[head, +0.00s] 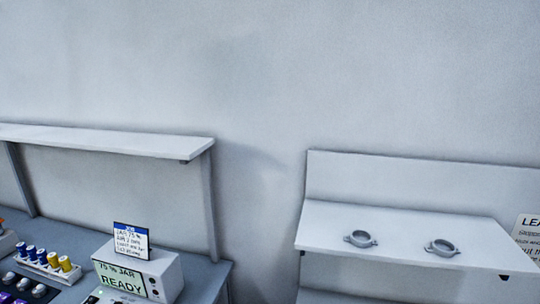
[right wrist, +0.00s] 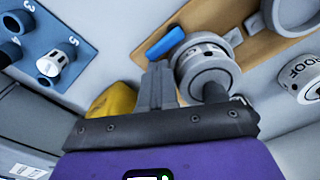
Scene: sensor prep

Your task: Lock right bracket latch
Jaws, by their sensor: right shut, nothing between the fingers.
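In the right wrist view a blue lever (right wrist: 166,42) sticks out at an angle beside a grey and white cylinder (right wrist: 208,72) on a tan board (right wrist: 215,18). The lever looks like a latch; whether it is locked cannot be told. My right gripper (right wrist: 159,72) has its grey fingers together, just below the lever and left of the cylinder. Whether the fingers touch either one is unclear. My left gripper is in neither view. The head view does not show the lever or my right gripper.
A second round grey part (right wrist: 296,12) and a white labelled cylinder (right wrist: 302,78) lie to the right. A blue numbered panel (right wrist: 40,40) and a yellow object (right wrist: 112,101) are left. In the head view, two grey rings (head: 360,239) (head: 441,247) sit on a shelf (head: 400,222); a READY box (head: 165,272) stands left.

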